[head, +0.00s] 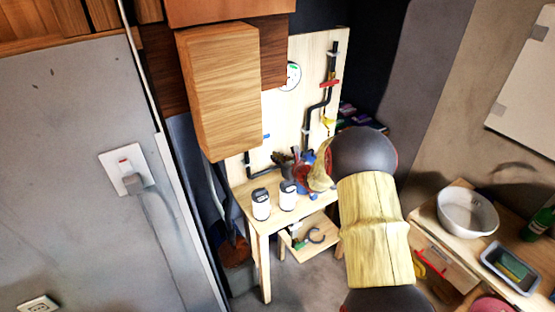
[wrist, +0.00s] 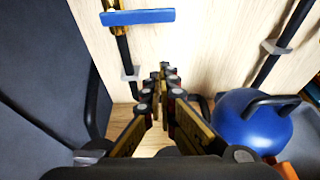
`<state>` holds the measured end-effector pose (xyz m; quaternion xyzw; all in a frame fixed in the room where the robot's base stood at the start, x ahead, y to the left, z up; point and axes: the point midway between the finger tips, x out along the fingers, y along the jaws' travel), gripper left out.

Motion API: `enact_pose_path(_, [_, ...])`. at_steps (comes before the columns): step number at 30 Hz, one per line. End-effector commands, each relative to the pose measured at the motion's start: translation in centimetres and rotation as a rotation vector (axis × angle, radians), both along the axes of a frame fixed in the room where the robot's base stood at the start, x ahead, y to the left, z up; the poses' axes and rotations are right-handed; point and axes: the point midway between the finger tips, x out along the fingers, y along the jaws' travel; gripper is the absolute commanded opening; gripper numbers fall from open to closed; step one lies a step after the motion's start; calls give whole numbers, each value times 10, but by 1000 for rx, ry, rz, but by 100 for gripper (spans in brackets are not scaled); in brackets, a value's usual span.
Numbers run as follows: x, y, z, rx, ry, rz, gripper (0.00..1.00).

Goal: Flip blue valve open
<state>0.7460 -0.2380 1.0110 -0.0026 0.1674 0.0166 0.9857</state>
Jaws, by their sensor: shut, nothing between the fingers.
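The blue valve (wrist: 138,17) is at the upper left of the wrist view. Its flat blue handle lies crosswise over a dark vertical pipe (wrist: 125,55), with brass fittings above it. In the head view, the small blue handle (head: 267,136) shows against the wooden panel. My gripper (wrist: 164,70) is shut and empty. Its fingertips are below and slightly right of the blue handle in the wrist view, apart from it. In the head view, my gripper (head: 284,157) is a small dark shape above the wooden table, partly hidden by my arm.
A blue round object with a black handle (wrist: 250,122) is close right of my gripper. Two white containers (head: 262,204) stand at the table's front. A red valve handle (head: 329,84) sits on another pipe. A wooden cabinet (head: 219,90) hangs at upper left.

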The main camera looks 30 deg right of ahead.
Motion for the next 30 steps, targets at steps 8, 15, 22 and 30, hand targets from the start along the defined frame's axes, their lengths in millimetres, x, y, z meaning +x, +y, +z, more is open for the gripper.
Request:
enact_pose_path(8, [48,2,-18,0,0,2,0])
enact_pose_path(15, [60,2,0,-1,-2,0,0])
enact_pose_path(22, [59,2,17,-1,0,0,0])
enact_pose_path(30, [59,2,19,0,0,0,0])
